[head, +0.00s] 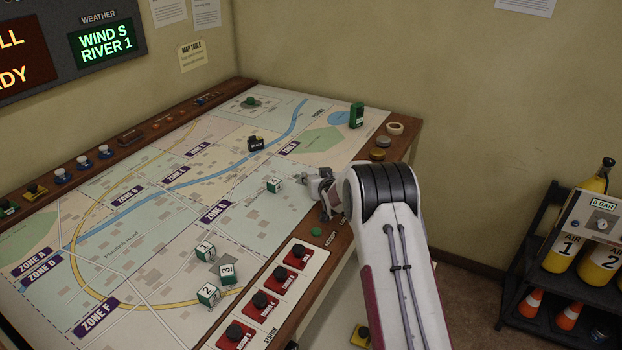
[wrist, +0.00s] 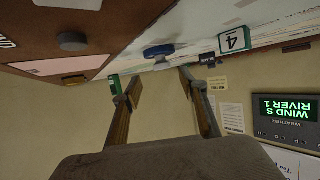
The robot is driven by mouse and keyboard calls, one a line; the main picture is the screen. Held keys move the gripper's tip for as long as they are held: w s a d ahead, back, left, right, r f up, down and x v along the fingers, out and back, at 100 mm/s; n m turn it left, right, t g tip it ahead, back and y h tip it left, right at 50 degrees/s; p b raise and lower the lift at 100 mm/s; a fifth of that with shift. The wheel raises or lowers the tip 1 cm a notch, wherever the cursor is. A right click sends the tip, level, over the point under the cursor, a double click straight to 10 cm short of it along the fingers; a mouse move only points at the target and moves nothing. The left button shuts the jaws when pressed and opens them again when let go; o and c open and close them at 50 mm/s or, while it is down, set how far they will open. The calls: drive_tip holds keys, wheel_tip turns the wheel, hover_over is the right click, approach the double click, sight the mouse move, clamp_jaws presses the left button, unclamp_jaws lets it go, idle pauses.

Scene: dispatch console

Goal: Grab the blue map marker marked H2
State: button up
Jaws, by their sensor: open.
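A blue marker-like piece (wrist: 158,50) shows upside down in the wrist view, ahead of and between the fingertips, apart from them. I cannot read a label on it, and I cannot pick it out in the head view, where my wrist may cover it. My gripper (wrist: 159,80) is open and empty; in the head view it (head: 325,194) is low at the right edge of the map table.
A number 4 cube (head: 274,184) stands left of my gripper, and other numbered cubes (head: 208,294) stand nearer. A dark block (head: 256,144) and a green device (head: 356,115) stand on the map. Red-based buttons (head: 265,302) line the front edge.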

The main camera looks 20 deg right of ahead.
sight(311, 172)
drive_tip(key=shift+w, duration=0.2)
idle(0.3)
drive_tip(key=shift+a+x, duration=0.1)
drive_tip(key=shift+x, duration=0.5)
drive_tip(key=shift+a+x, duration=0.15)
drive_tip(key=shift+x, duration=1.7)
clamp_jaws()
